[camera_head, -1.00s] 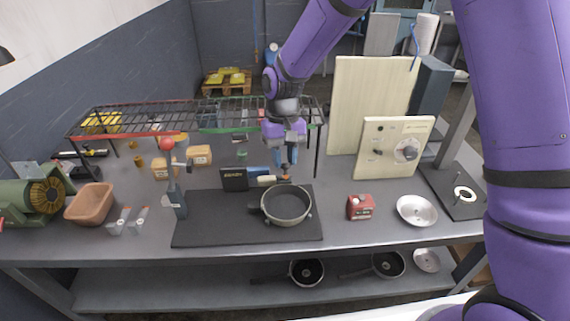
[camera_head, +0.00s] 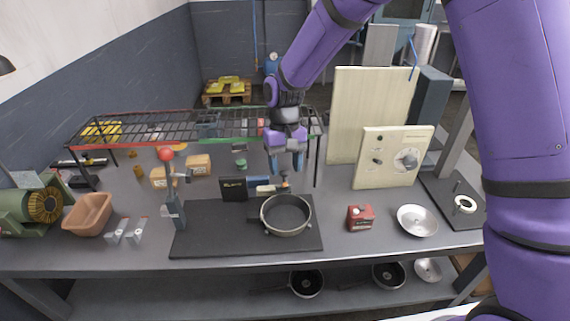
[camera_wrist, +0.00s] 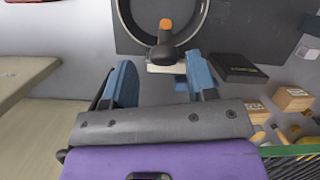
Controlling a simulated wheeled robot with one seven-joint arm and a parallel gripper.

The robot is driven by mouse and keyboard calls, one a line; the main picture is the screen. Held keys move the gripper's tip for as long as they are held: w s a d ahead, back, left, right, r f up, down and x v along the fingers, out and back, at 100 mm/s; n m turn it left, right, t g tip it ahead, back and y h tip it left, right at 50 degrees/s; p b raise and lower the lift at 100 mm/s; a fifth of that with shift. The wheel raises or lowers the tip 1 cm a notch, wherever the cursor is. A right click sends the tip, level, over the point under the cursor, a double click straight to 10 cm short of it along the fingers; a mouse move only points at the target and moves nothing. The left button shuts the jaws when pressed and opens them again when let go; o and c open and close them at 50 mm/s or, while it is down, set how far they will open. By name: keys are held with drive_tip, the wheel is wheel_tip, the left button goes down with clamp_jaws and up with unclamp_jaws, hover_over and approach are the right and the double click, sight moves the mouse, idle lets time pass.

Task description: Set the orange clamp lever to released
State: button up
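The clamp lever shows in the wrist view as a dark handle (camera_wrist: 163,50) with an orange end (camera_wrist: 165,24). It stands at the near rim of a round dark pan (camera_wrist: 122,18) in that view. In the head view the orange part (camera_head: 285,184) is small, just behind the pan (camera_head: 286,214). My gripper (camera_head: 286,168) is over it with blue fingers apart and nothing between them that I can see gripped. In the wrist view the lever lies ahead of the gap between my fingertips (camera_wrist: 160,62). Whether a finger touches it I cannot tell.
The pan rests on a dark mat (camera_head: 200,240). A black box (camera_head: 233,188) stands left of the lever. A red box (camera_head: 361,216) and a metal dish (camera_head: 417,220) are right. A wire rack (camera_head: 150,130) stands behind.

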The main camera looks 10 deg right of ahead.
drive_tip(key=shift+r, duration=0.1)
drive_tip(key=v, duration=1)
drive_tip(key=shift+r, duration=0.35)
